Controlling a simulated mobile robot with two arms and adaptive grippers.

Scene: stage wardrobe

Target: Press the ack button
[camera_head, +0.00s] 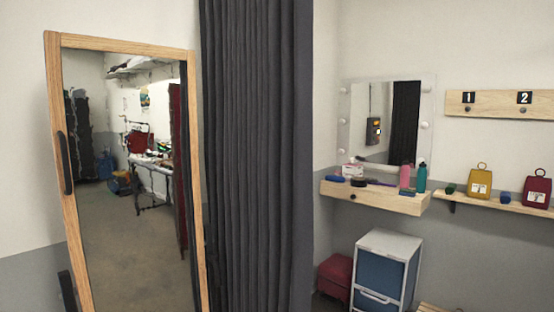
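I cannot make out a button marked ack. The small bulb-framed mirror (369,106) on the right wall reflects a dark wall-mounted unit (373,131) with a small bright patch on its front. The unit itself is not seen directly, and any button on it is too small to tell. Neither of my grippers shows in the head view.
A tall wood-framed mirror (123,210) stands at left, with a dark curtain (258,150) beside it. A vanity shelf (385,202) holds bottles. Below are a drawer unit (378,275) and a red stool (335,277). A shelf (480,200) at right holds two tagged pouches.

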